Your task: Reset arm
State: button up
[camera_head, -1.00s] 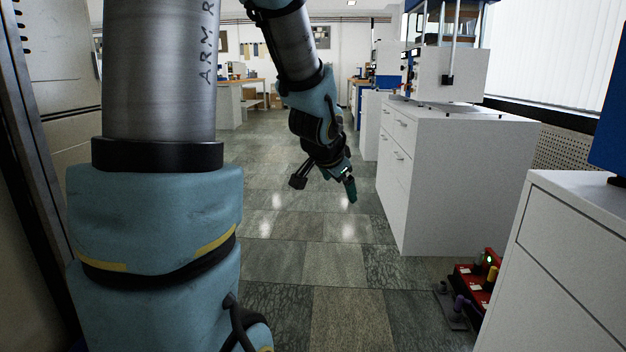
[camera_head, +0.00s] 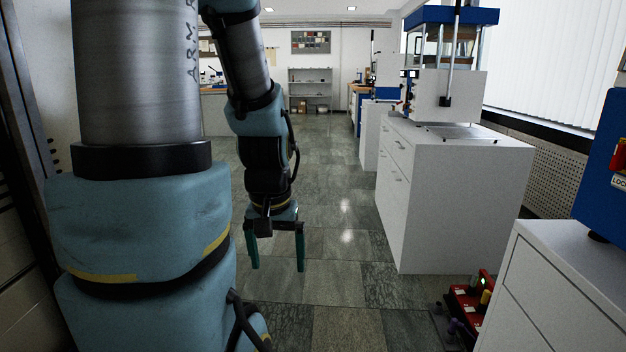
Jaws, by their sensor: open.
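My arm fills the left of the head view, with its blue and grey links bent over and hanging down. My gripper (camera_head: 277,262) points down above the tiled floor. Its two green fingers are spread wide apart, with nothing between them. It hangs clear of the cabinets to its right.
A white cabinet (camera_head: 440,200) with a lab press (camera_head: 448,90) on it stands right of the arm. A nearer white cabinet (camera_head: 545,285) is at lower right. A red device (camera_head: 468,300) lies on the floor between them. The tiled floor (camera_head: 335,270) ahead is clear.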

notch_tip(320, 180, up, 15)
jog(key=p, duration=1.2)
jog(key=shift+p, duration=0.3)
jog(key=shift+o, duration=0.5)
jog(key=shift+r+p, duration=0.35)
jog(key=shift+r, duration=0.05)
jog(key=shift+f, duration=0.1)
jog(key=shift+c, duration=0.3)
